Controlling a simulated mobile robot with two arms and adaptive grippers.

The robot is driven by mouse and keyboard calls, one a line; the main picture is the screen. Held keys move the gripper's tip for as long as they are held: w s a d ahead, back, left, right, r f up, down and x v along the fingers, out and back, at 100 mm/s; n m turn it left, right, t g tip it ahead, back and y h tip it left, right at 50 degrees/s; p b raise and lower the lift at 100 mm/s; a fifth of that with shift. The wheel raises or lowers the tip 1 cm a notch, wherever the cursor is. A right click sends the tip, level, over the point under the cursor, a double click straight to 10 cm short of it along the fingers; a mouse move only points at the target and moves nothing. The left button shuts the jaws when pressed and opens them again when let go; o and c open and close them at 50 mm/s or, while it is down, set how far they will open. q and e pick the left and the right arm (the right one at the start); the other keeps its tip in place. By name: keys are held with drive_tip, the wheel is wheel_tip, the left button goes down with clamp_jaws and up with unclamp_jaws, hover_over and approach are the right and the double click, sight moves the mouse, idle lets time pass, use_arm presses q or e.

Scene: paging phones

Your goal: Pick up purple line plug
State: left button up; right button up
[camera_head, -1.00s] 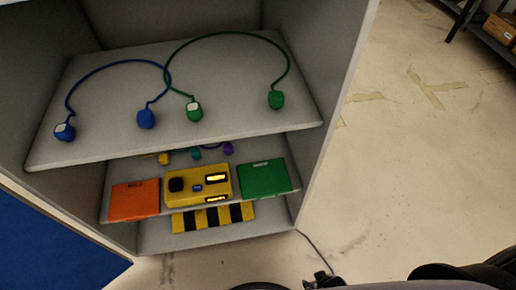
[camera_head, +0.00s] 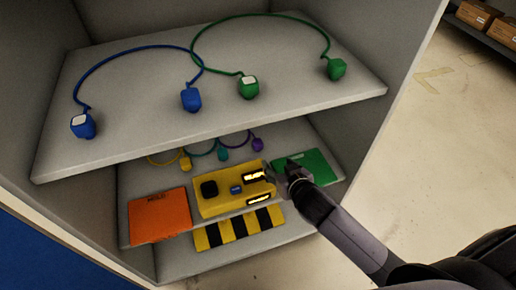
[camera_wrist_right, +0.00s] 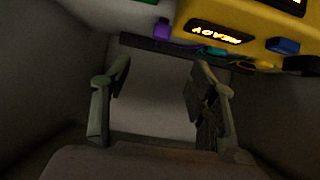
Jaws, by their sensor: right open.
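The purple line plug (camera_head: 257,144) stands at the back of the middle shelf, to the right of a teal plug (camera_head: 223,153) and a yellow plug (camera_head: 185,163). In the right wrist view the purple plug (camera_wrist_right: 162,29) shows at the top, beside the yellow phone box. My right gripper (camera_head: 276,172) is at the right end of the yellow phone box (camera_head: 225,208), in front of the green panel and short of the purple plug. In the wrist view its fingers (camera_wrist_right: 160,85) are apart with nothing between them. My left gripper is out of view.
The upper shelf (camera_head: 140,130) overhangs the plugs and carries blue plugs (camera_head: 191,99) and green plugs (camera_head: 248,87) on cords. An orange panel (camera_head: 160,215) and a green panel (camera_head: 318,166) flank the phone box. A striped block (camera_head: 240,229) is on the shelf below.

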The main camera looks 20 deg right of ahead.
drive_tip(key=b, duration=0.3)
approach(258, 143)
drive_tip(key=shift+x, duration=1.15)
drive_tip(key=shift+b+x, duration=0.65)
drive_tip(key=shift+x, duration=2)
drive_tip(key=shift+w+f, duration=0.2)
drive_tip(key=shift+w, duration=0.15)
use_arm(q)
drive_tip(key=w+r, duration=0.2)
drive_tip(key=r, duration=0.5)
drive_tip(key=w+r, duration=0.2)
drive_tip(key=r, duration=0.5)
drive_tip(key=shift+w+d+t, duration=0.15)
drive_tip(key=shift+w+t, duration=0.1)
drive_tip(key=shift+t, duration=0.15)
use_arm(e)
drive_tip(key=shift+c, duration=0.3)
drive_tip(key=c, duration=1.2)
